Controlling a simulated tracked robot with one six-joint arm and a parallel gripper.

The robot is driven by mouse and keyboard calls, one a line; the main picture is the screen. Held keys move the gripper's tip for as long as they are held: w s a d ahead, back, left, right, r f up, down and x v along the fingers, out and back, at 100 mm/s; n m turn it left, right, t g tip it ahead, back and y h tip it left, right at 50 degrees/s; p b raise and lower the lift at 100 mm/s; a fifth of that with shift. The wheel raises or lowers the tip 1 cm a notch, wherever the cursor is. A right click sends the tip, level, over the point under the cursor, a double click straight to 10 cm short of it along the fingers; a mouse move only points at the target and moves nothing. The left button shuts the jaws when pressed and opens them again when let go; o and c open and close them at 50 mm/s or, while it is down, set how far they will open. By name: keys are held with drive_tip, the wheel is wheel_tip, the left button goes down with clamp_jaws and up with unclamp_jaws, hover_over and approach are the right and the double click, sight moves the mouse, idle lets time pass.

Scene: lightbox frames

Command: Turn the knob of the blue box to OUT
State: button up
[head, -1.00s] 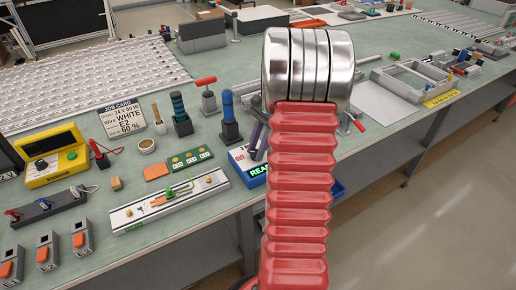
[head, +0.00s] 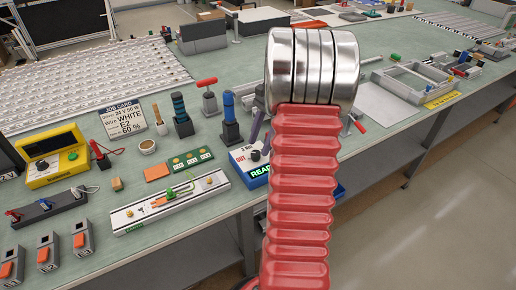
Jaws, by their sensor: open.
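The blue box (head: 251,172) stands at the front edge of the bench, with "READY" partly readable on its front and its right part hidden behind my arm. Its white top carries a small dark knob (head: 256,155) and red lettering that looks like "OUT" to the left of it. Which way the knob points is too small to tell. My gripper (head: 257,127) shows only as a slim dark purple finger just above and behind the knob, beside my red ribbed arm. It is open and appears apart from the knob; the rest of it is hidden.
A white rail fixture (head: 168,202) and green boards (head: 192,158) lie left of the box. A blue-handled tool in a black stand (head: 230,118) rises close behind it. A job card (head: 123,118) and yellow meter (head: 52,158) stand further left.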

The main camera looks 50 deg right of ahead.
drive_tip(key=v, duration=1)
drive_tip(key=shift+r, duration=0.15)
wheel_tip(320, 180, down, 4)
drive_tip(key=s+a+n+h, duration=0.1)
drive_tip(key=a+n+h, duration=0.15)
drive_tip(key=n, duration=0.25)
drive_tip(key=s+a+r+n+t, duration=0.1)
drive_tip(key=a+n, duration=0.4)
drive_tip(key=a, duration=0.7)
drive_tip(key=s+a+r+n+t+h, duration=0.1)
drive_tip(key=s+a+n, duration=0.3)
drive_tip(key=a, duration=0.8)
drive_tip(key=s+a+r+n+t+h, duration=0.1)
drive_tip(key=a+n, duration=0.5)
drive_tip(key=a, duration=0.6)
drive_tip(key=shift+s+a+r+t, duration=0.3)
drive_tip(key=shift+s+r+t, duration=0.6)
drive_tip(key=shift+r, duration=0.2)
